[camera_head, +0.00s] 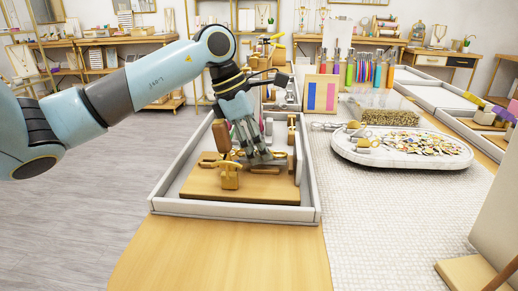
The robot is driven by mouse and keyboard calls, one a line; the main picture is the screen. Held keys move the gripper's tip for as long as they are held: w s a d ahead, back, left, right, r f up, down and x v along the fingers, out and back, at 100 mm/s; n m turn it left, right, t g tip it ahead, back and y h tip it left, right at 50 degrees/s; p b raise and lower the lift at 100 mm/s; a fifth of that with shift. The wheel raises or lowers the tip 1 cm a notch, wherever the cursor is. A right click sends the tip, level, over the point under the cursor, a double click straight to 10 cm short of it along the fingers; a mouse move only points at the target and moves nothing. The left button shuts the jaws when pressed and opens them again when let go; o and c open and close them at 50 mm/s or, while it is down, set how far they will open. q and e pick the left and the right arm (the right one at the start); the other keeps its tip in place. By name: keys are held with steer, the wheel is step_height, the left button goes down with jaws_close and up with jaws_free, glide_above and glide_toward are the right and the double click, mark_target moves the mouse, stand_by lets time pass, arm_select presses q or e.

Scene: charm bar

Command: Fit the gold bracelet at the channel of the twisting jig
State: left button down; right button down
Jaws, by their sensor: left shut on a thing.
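My left gripper (258,156) reaches down into the tray, over the twisting jig. Its fingers are shut on a small gold thing low at the fingertips, which looks like the gold bracelet; the fingers hide most of it. The twisting jig has a wooden base (270,188) with a gold-coloured fitting (230,176) at the front and a brown upright handle (221,138) to the left of the fingers. The channel cannot be made out behind the gripper, and I cannot tell whether the bracelet touches it. My right gripper is not in view.
A white-walled tray (235,212) surrounds the jig. To its right stand an oval white tray (400,160) of small charms, a clear box of gold pieces (388,117) and a wooden board with coloured strips (321,94). The woven mat (400,220) in front is clear.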

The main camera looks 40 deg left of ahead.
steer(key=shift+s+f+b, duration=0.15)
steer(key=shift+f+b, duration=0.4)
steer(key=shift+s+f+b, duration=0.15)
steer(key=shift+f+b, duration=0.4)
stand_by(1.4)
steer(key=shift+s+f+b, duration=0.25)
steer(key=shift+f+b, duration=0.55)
steer(key=shift+b, duration=0.05)
stand_by(1.6)
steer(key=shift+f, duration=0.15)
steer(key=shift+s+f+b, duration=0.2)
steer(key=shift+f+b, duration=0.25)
steer(key=shift+b, duration=0.15)
stand_by(0.4)
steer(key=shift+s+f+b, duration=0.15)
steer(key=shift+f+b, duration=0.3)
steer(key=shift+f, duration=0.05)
stand_by(1.1)
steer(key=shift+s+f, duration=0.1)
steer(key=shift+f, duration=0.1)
